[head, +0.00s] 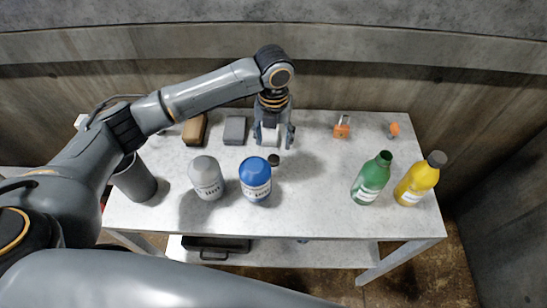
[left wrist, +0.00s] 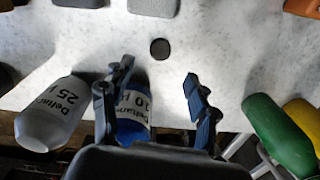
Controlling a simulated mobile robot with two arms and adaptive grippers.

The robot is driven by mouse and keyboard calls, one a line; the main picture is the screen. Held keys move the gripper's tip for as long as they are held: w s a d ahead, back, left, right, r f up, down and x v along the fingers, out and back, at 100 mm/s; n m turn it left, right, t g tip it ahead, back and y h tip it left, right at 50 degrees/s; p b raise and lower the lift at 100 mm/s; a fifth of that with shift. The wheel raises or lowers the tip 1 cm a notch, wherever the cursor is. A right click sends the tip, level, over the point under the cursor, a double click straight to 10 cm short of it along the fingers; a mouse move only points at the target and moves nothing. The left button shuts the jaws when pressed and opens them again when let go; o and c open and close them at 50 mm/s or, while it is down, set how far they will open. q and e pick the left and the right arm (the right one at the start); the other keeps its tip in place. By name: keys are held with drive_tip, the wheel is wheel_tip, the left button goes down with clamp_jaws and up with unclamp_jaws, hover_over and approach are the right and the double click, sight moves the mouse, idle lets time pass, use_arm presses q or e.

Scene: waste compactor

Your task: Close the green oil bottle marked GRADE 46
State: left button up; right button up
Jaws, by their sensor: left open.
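The green bottle (head: 371,178) stands upright at the right of the table, its neck green with a dark round top and no raised cap visible. Its label is too small to read. It also shows at the right of the left wrist view (left wrist: 279,136). A small black disc, like a bottle cap (head: 273,160), lies on the table near the blue bottle. It also shows in the left wrist view (left wrist: 160,49), in front of my fingers. My left gripper (head: 274,138) is open and empty, pointing down just behind the cap in the head view. My right gripper is not in view.
A yellow bottle (head: 417,180) with a dark cap stands right of the green one. Blue (head: 255,180) and grey (head: 206,178) bottles stand near the cap. An orange padlock (head: 342,129) lies at the back. The table (head: 315,185) is clear between blue and green bottles.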

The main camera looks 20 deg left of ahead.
sight(273, 159)
use_arm(q)
drive_tip(key=shift+f, duration=1.35)
wheel_tip(273, 159, down, 5)
drive_tip(key=shift+s+f+p, duration=0.1)
drive_tip(key=shift+p, duration=0.45)
drive_tip(key=c, duration=0.9)
drive_tip(key=shift+o, duration=0.2)
wheel_tip(273, 159, up, 10)
drive_tip(key=b, duration=0.1)
